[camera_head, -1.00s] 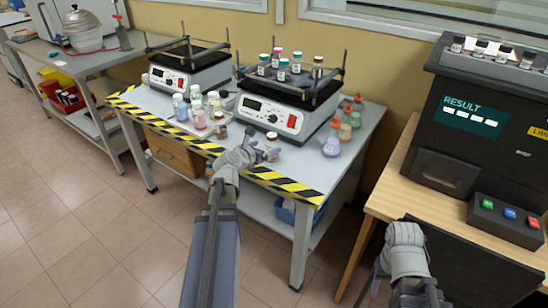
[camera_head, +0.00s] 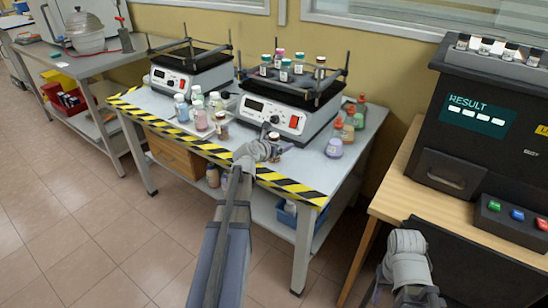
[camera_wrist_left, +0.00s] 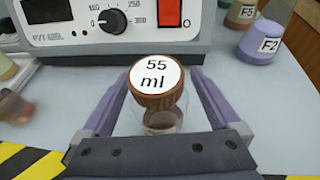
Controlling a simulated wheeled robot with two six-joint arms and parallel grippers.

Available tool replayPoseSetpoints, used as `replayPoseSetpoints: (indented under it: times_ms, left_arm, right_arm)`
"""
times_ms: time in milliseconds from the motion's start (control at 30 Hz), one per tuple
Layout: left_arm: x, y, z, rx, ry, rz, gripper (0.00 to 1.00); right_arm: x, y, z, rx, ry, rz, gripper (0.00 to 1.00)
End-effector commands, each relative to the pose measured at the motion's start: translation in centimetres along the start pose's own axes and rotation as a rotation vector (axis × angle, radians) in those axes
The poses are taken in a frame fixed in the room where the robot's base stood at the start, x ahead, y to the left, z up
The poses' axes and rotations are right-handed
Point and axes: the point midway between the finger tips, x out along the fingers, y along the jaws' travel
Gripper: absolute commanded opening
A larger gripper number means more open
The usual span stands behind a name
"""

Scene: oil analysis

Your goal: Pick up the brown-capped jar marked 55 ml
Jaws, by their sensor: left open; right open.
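The brown-capped jar (camera_wrist_left: 157,84), with "55 ml" on its round white label, stands upright on the table in the left wrist view. Its clear lower body is partly hidden by my gripper. In the head view, its top (camera_head: 274,136) shows just beyond my left gripper (camera_head: 279,149). In the left wrist view, my left gripper (camera_wrist_left: 158,92) is open, with one purple finger on each side of the jar. I cannot tell whether either finger touches it. My right gripper (camera_head: 374,286) is open at the lower right of the head view, partly hidden and away from the jar.
A shaker with a red switch (camera_head: 295,121) stands close behind the jar, holding several vials. Several bottles and jars (camera_head: 201,119) stand to the left. A purple flask (camera_head: 334,148) stands to the right. Striped tape (camera_head: 289,185) marks the front edge.

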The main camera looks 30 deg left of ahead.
Motion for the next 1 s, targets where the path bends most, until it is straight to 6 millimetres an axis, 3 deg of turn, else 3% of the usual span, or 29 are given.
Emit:
replayPoseSetpoints:
  times_ms: [167,1000]
  left_arm:
    - [-0.08,-0.01,0.04,0.0,0.0,0.0,0.96]
    - [-0.1,0.0,0.03,0.0,0.0,0.0,0.04]
  right_arm:
    - [-0.06,0.01,0.0,0.0,0.0,0.0,0.5]
    - [-0.06,0.01,0.0,0.0,0.0,0.0,0.5]
